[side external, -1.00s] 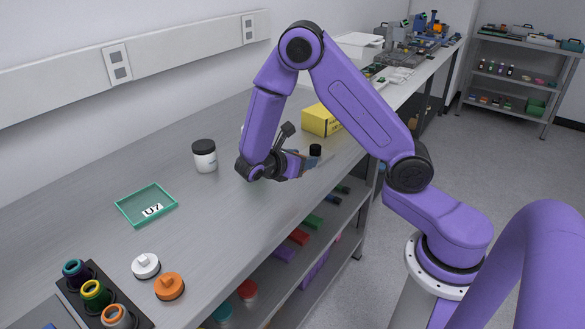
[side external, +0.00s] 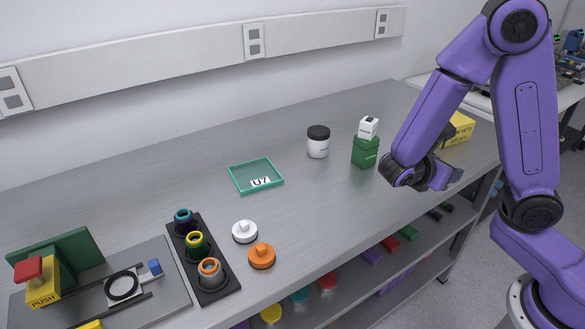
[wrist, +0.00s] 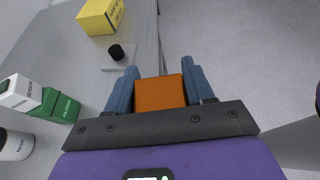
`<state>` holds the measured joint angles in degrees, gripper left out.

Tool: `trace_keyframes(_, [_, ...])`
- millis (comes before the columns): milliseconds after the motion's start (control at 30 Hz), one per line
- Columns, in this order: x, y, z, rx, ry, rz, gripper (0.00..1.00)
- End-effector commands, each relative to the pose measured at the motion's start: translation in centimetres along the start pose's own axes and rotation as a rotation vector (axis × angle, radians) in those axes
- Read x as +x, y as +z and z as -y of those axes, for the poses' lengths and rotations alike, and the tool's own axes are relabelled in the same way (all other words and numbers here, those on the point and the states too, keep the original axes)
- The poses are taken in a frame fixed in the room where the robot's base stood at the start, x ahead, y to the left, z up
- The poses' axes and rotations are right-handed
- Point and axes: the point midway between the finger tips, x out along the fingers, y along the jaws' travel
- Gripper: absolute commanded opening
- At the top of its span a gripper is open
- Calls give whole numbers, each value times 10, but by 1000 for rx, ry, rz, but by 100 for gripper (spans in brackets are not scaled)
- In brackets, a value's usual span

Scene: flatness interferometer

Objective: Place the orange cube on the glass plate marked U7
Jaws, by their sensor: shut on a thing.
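The orange cube (wrist: 160,93) sits between the two blue fingers of my gripper (wrist: 161,88) in the wrist view, and they are shut on it. In the side external view my gripper (side external: 447,176) is at the right, above the bench's front edge; the cube cannot be made out there. The green-rimmed glass plate marked U7 (side external: 246,171) lies flat on the bench, well to the left of my gripper, with nothing on it.
Between gripper and plate stand a green box (side external: 365,152) with a white box (side external: 368,128) on top, and a black-lidded jar (side external: 318,147). White (side external: 245,232) and orange (side external: 261,256) knobbed discs lie in front of the plate. A yellow box (side external: 460,130) is behind my arm.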

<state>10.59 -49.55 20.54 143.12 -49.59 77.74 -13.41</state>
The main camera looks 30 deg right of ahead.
Motion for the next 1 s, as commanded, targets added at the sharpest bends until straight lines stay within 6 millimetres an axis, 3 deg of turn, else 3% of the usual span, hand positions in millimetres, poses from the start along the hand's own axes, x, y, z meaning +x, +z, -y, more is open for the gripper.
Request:
trace_keyframes(267, [-28,-24,-98,-146,358,-1,16])
trace_keyframes(400, [-57,-35,-151,-237,580,-1,16])
trace_keyframes(600, [-110,-47,-214,-368,901,0,16])
trace_keyframes(800, [-165,-57,-256,-488,1190,0,16])
trace_keyframes(1000, [-198,-64,-273,-561,1360,1,16])
